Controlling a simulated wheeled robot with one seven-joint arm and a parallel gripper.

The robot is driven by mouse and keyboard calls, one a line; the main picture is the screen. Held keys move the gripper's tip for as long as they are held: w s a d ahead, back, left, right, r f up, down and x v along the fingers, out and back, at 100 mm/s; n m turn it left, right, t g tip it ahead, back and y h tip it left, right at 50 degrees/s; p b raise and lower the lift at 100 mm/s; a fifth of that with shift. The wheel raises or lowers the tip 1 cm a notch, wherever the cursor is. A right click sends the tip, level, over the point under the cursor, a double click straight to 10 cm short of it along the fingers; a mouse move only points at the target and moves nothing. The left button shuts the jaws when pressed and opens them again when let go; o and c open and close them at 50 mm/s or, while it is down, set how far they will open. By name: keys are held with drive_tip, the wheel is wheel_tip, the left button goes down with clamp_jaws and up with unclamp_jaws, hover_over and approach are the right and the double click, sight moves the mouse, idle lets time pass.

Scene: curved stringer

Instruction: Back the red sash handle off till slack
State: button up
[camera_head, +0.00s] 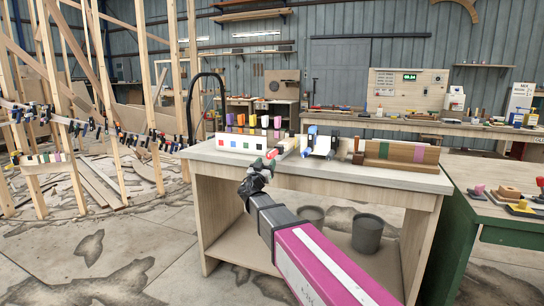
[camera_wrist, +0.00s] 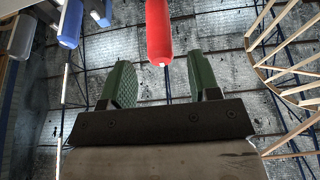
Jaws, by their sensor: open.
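The red sash handle (camera_wrist: 159,32) hangs into the top middle of the wrist view, with its rounded end toward my gripper (camera_wrist: 160,78). My two green, textured fingers stand apart, one on each side of the handle's line. The handle's end shows between and just beyond the fingertips; I cannot tell whether it is touched. In the head view the red handle (camera_head: 273,153) is small at the bench's front edge, with my gripper (camera_head: 266,162) right by it. The rest of its clamp is hard to make out.
A blue handle (camera_wrist: 71,22) hangs left of the red one in the wrist view. The workbench (camera_head: 390,180) carries a white box with coloured squares (camera_head: 240,144) and a wooden block rack (camera_head: 400,155). A green table (camera_head: 480,222) stands at right.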

sight(274, 150)
drive_tip(key=x, duration=0.6)
drive_tip(key=shift+w+d, duration=0.1)
drive_tip(key=shift+w, duration=0.05)
drive_tip(key=c, duration=0.9)
